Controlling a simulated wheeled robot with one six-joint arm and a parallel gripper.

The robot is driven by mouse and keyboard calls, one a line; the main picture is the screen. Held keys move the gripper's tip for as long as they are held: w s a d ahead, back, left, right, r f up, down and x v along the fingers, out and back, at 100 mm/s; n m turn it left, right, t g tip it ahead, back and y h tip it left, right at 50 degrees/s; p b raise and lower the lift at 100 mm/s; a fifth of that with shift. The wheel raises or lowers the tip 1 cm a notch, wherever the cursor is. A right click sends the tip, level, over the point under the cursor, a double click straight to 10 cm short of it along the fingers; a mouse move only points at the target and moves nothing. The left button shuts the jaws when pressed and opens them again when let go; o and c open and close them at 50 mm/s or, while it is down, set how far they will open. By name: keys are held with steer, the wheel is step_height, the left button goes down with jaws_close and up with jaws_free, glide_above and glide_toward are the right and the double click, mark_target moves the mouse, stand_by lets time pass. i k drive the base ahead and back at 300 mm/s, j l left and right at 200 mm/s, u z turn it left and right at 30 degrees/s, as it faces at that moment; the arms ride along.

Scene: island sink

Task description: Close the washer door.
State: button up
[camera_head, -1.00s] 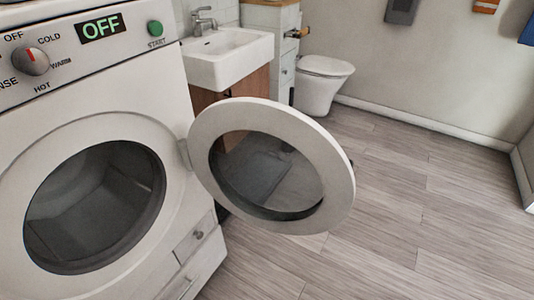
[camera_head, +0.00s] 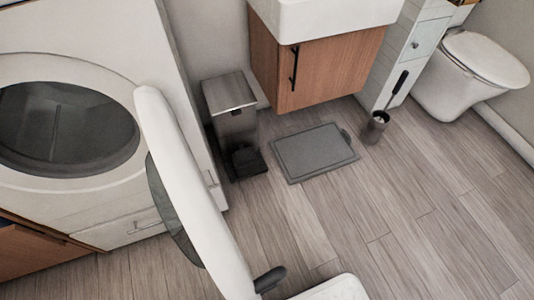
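The white washer (camera_head: 165,60) stands at the left, with its dark round drum opening (camera_head: 65,128) uncovered. The washer door (camera_head: 180,165) stands open, swung out from the front and seen nearly edge-on. Its dark glass bulge (camera_head: 172,212) shows on the side toward the washer. The door's lower end runs out at the bottom edge of the picture. A small dark stub and a white rounded part show at the bottom edge, right beside the door. They look like part of my gripper (camera_head: 270,279), but most is cut off. I cannot tell whether it touches the door.
A grey pedal bin (camera_head: 232,108) stands right of the washer. A grey scale or mat (camera_head: 315,150) lies before the wooden sink cabinet (camera_head: 325,68). A toilet brush (camera_head: 376,125) and a toilet (camera_head: 455,80) are further right. The wooden floor at the lower right is clear.

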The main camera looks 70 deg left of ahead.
mark_target(191, 202)
steer(key=i+u, duration=0.25)
steer(key=i, duration=0.25)
steer(key=i+u, duration=0.25)
steer(key=i, duration=0.3)
steer(key=i+l+u, duration=0.3)
steer(key=i, duration=0.2)
steer(key=i+u, duration=0.15)
steer(key=u, duration=3.4)
steer(key=k+u, duration=0.1)
steer(key=k+l+z, duration=0.1)
steer(key=k, duration=0.35)
steer(key=k+l+z, duration=0.1)
steer(key=k+l, duration=0.15)
steer(key=k, duration=0.2)
